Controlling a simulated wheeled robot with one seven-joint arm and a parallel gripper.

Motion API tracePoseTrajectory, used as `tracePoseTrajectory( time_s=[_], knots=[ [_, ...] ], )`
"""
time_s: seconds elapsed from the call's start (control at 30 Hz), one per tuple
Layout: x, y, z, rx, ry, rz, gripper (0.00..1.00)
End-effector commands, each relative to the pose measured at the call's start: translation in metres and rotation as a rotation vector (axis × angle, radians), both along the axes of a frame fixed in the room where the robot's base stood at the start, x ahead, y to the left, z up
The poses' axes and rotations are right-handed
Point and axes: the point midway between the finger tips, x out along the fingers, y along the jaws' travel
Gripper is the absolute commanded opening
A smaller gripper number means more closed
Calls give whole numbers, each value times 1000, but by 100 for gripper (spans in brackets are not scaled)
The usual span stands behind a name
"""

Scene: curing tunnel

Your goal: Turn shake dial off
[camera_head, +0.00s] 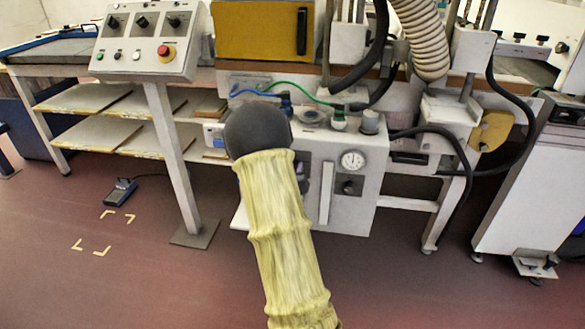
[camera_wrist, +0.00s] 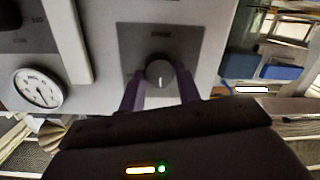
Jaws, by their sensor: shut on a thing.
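The shake dial (camera_wrist: 159,70) is a round dark knob on a dark square plate (camera_wrist: 190,38) on a light grey panel. A short white mark on it points toward the bottom of the wrist view. The plate's label is too small to read. My gripper (camera_wrist: 160,80) has its two purple fingers on either side of the knob, shut on it. In the head view, my yellow-sleeved arm hides the dial and most of its plate on the front of the light grey cabinet (camera_head: 365,215).
A white vertical handle (camera_head: 326,192) stands beside the plate, with a round gauge (camera_head: 352,160) and another knob (camera_head: 349,187) to its right. Black hoses (camera_head: 455,150) hang further right. A control post (camera_head: 172,150) stands at left. The red floor in front is mostly clear.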

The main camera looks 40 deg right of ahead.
Motion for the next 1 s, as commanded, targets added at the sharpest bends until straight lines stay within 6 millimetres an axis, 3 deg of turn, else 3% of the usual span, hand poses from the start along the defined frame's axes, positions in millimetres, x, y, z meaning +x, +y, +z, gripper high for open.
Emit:
tracePoseTrajectory(
  time_s=[1.0],
  knots=[
    [4,4,0,-617,725,4,10]
  ],
)
